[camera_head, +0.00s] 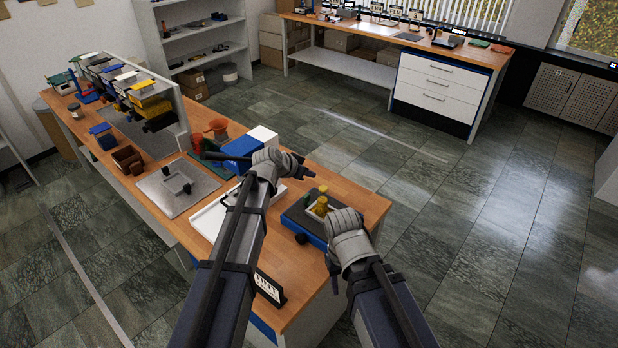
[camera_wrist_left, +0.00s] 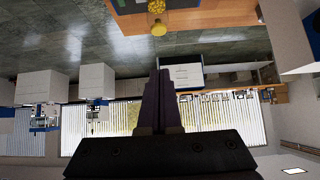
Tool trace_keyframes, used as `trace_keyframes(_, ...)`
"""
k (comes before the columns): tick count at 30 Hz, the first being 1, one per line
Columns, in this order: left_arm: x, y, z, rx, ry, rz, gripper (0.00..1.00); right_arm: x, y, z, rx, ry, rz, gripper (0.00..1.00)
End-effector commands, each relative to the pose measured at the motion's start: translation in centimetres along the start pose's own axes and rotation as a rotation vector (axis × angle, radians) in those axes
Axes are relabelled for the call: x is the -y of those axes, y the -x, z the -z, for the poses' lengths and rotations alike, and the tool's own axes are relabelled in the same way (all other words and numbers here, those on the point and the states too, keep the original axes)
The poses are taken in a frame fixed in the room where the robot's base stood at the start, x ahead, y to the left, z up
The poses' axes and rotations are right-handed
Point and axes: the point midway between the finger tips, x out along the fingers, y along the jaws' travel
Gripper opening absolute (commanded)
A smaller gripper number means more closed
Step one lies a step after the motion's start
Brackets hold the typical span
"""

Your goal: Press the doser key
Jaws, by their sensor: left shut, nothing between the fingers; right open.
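A dark and blue device (camera_head: 294,219) stands near the table's right end, with a yellow cylinder (camera_head: 321,206) and a small green part on it. It looks like the doser; I cannot make out its key. In the left wrist view a yellow-filled container (camera_wrist_left: 157,7) and a yellow knob-like part (camera_wrist_left: 158,29) show at the top edge. My left gripper (camera_head: 301,170) is shut and empty, above the table behind the device. Its closed fingers show in the left wrist view (camera_wrist_left: 161,78). My right gripper (camera_head: 332,281) is open, low at the device's right front, partly hidden by its wrist.
A white tray (camera_head: 209,222) lies left of the device, partly behind my left arm. A blue and white box (camera_head: 239,150) stands behind it. A grey plate (camera_head: 166,199), a brown box (camera_head: 128,159) and a bin rack (camera_head: 152,100) are farther left. A black sign (camera_head: 269,287) stands at the front edge.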

Motion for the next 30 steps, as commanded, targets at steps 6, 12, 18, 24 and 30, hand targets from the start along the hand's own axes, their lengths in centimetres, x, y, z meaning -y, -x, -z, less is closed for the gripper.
trace_keyframes(6,0.1,-4.4,-0.3,-0.001,-0.001,-0.001,0.00,0.3,-3.2,0.2,0.000,0.004,-0.001,0.50)
trace_keyframes(12,0.2,-8.5,-0.4,0.000,-0.002,0.000,0.00,0.5,-6.0,0.3,0.000,0.011,-0.002,0.50)
trace_keyframes(18,0.0,-10.2,-2.2,0.000,0.000,0.000,0.00,0.8,-8.5,0.5,0.000,0.015,-0.003,0.50)
trace_keyframes(24,0.0,-10.9,-2.9,0.000,0.000,0.000,0.00,0.8,-9.5,0.6,0.000,0.014,-0.003,0.50)
trace_keyframes(30,0.0,-10.9,-2.8,0.000,0.000,0.000,0.00,0.8,-9.4,0.6,0.000,0.014,-0.003,0.50)
